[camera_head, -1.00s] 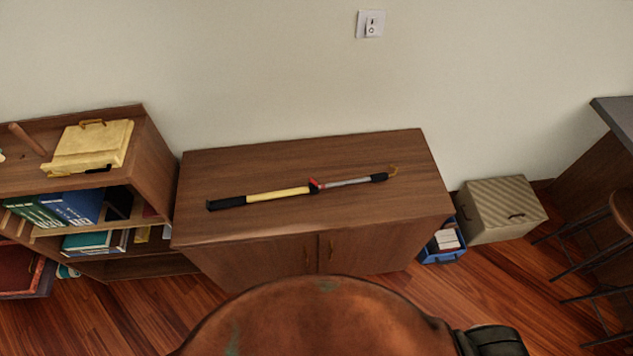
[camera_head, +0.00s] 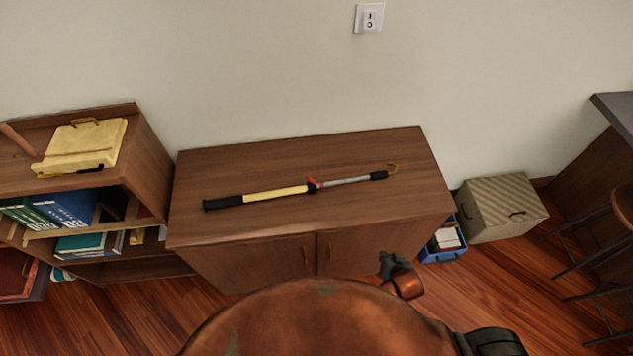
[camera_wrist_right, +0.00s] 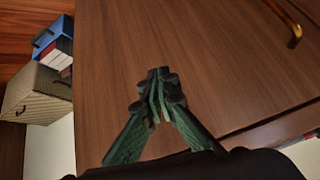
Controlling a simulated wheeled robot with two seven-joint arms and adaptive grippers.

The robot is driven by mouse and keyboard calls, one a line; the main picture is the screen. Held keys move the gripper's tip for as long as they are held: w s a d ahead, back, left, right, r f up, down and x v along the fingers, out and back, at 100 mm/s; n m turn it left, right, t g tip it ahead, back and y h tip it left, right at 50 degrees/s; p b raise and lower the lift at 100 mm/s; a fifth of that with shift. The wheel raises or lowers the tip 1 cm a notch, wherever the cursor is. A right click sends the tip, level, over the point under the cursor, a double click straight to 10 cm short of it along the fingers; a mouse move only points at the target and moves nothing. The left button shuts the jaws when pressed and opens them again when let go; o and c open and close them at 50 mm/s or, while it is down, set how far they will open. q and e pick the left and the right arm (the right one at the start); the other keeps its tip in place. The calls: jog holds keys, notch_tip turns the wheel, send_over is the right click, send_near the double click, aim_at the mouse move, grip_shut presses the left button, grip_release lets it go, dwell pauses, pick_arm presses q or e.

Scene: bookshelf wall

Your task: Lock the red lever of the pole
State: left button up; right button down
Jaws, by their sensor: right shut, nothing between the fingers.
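The pole (camera_head: 275,192) lies on the wooden cabinet top, with a black grip at the left, a yellow section, a grey section and a hook at the right end. Its red lever (camera_head: 312,182) is at the joint between yellow and grey; it is too small to tell its position. In the right wrist view the right gripper (camera_wrist_right: 160,96) is shut and empty before brown wood. My left gripper is not in view.
The cabinet (camera_head: 230,226) has a clear top around the pole. A bookshelf (camera_head: 152,160) with a yellow case (camera_head: 84,146) stands left. A blue bin (camera_head: 443,255) and striped box (camera_head: 502,207) are on the floor right.

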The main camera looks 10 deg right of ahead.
aim_at(312, 181)
notch_tip(312, 181, up, 9)
jog(key=w+m+t, duration=0.1)
jog(key=w, duration=0.1)
jog(key=w+a+r+m+t, duration=0.1)
jog(key=w+a+r, duration=0.1)
jog(key=w+r, duration=0.1)
jog(key=w+a+r+m+t+y, duration=0.1)
jog(key=w+a+r+t, duration=0.1)
jog(key=w+a, duration=0.1)
jog(key=w+a+r+m+t+y, duration=0.1)
jog(key=w+a+r+t, duration=0.1)
jog(key=w+a+r, duration=0.1)
jog(key=shift+w+a+r, duration=0.2)
jog(key=shift+r, duration=0.15)
jog(key=w+a+r+m+t+y, duration=0.1)
jog(key=w+a+r+t+y, duration=0.1)
jog(key=a, duration=0.5)
notch_tip(312, 181, up, 3)
jog(key=shift+w+f+m+t+y, duration=0.1)
jog(key=shift+w+m+t+y, duration=0.2)
jog(key=shift+w+y, duration=0.2)
jog(key=shift+a, duration=0.1)
